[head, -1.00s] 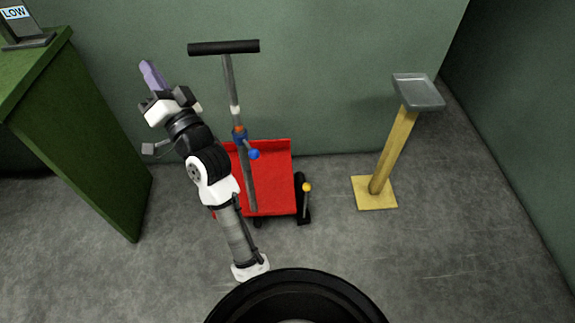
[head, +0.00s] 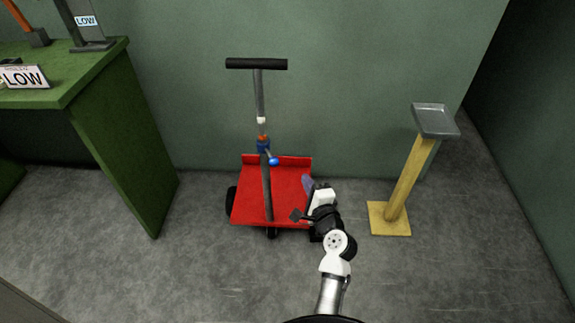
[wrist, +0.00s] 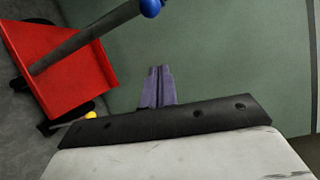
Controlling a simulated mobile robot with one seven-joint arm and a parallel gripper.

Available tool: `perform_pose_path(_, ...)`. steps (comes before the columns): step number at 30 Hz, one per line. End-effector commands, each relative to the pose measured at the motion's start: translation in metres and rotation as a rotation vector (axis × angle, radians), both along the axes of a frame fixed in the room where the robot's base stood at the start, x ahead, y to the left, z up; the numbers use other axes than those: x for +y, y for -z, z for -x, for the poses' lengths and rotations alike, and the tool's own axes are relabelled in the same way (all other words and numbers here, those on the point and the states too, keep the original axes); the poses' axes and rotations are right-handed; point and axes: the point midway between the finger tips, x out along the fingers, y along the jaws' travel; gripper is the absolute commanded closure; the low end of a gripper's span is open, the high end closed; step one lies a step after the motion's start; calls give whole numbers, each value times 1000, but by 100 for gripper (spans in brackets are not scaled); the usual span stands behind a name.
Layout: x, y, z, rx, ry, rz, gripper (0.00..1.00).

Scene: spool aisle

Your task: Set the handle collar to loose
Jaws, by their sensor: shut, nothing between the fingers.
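The handle collar (head: 264,145) is a blue and orange ring on the grey upright post of the red cart. A small lever with a blue ball knob (head: 273,161) sticks out from it to the lower right. In the wrist view the blue knob (wrist: 151,7) shows at the top edge; the collar itself is out of that picture. My gripper (head: 308,183) has purple fingers, is shut and empty, and is in front of the cart's right side, to the lower right of the collar and apart from it. The fingers (wrist: 159,72) also show in the wrist view.
The red cart (head: 290,186) has a black T-bar handle (head: 256,64) on top. A yellow knob (wrist: 90,115) shows low beside it. A yellow stand with a grey tray (head: 435,121) is to the right, a green table (head: 115,85) to the left.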

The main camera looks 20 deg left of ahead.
Motion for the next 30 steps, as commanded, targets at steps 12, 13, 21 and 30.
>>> perform_pose_path(12, 23, -1, -29, -5, -2, 1, 100)
perform_pose_path(13, 28, 0, -34, -5, -2, 1, 100)
perform_pose_path(21, 63, 4, -79, -5, -2, 1, 100)
perform_pose_path(30, 82, -2, -49, -3, -1, 3, 100)
